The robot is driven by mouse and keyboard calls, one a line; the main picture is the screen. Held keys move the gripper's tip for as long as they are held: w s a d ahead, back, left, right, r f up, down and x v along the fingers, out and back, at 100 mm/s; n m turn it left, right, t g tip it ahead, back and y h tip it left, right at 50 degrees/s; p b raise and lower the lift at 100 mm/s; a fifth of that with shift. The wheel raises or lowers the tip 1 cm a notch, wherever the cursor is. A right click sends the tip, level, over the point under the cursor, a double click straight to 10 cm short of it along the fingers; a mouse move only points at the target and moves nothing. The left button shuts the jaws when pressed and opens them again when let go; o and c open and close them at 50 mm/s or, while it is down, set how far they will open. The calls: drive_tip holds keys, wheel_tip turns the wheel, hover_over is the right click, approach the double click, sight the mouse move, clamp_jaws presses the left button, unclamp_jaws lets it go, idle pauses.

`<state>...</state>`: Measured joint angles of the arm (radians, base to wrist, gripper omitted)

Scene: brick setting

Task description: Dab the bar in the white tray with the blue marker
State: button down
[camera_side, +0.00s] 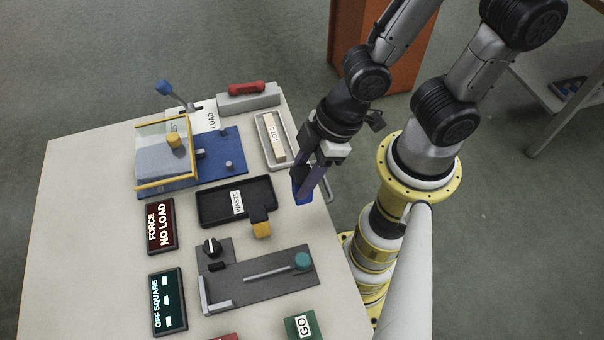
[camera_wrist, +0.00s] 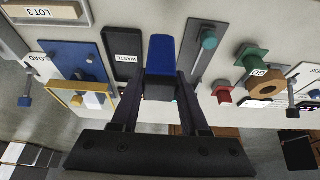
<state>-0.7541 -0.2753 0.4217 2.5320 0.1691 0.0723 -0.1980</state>
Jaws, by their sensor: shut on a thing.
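The white tray (camera_side: 287,165) lies near the table's back right edge in the side view. A pale bar (camera_side: 273,137) labelled LOT lies inside it. In the wrist view the bar (camera_wrist: 45,12) reads LOT 3 at the upper left, in the tray. My gripper (camera_side: 306,180) is to the right and front of the tray, apart from it. It is shut on the blue marker (camera_side: 302,194), which points downward. In the wrist view the blue marker (camera_wrist: 161,55) sits between the fingers of my gripper (camera_wrist: 160,88). The marker's tip is hard to make out.
A black WASTE tray (camera_side: 208,217) with a yellow-and-black piece (camera_side: 261,228) is left of my gripper. A blue press fixture (camera_side: 232,144) with a yellow guard stands further left. A grey plate with a teal knob (camera_side: 302,261) and a green GO block (camera_side: 299,327) are in front.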

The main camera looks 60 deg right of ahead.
drive_tip(key=c, duration=0.9)
unclamp_jaws()
drive_tip(key=shift+c, duration=0.2)
drive_tip(key=c, duration=0.5)
drive_tip(key=shift+w+a+r+m, duration=0.1)
drive_tip(key=shift+w+a+m, duration=0.15)
drive_tip(key=shift+m, duration=0.15)
drive_tip(key=w+d+m+t+h, duration=0.1)
drive_tip(key=w+d+m+h, duration=0.2)
drive_tip(key=w+d+m, duration=0.8)
drive_tip(key=shift+w+d+f+n, duration=0.35)
drive_tip(key=shift+d+f+n, duration=0.1)
drive_tip(key=shift+f, duration=0.6)
drive_tip(key=shift+w+d+f+n, duration=0.4)
drive_tip(key=shift+d+f+n, duration=0.1)
drive_tip(key=shift+f, duration=0.5)
drive_tip(key=shift+w+d+f+n, duration=0.35)
drive_tip(key=shift+d+f+n, duration=0.1)
drive_tip(key=shift+f, duration=0.6)
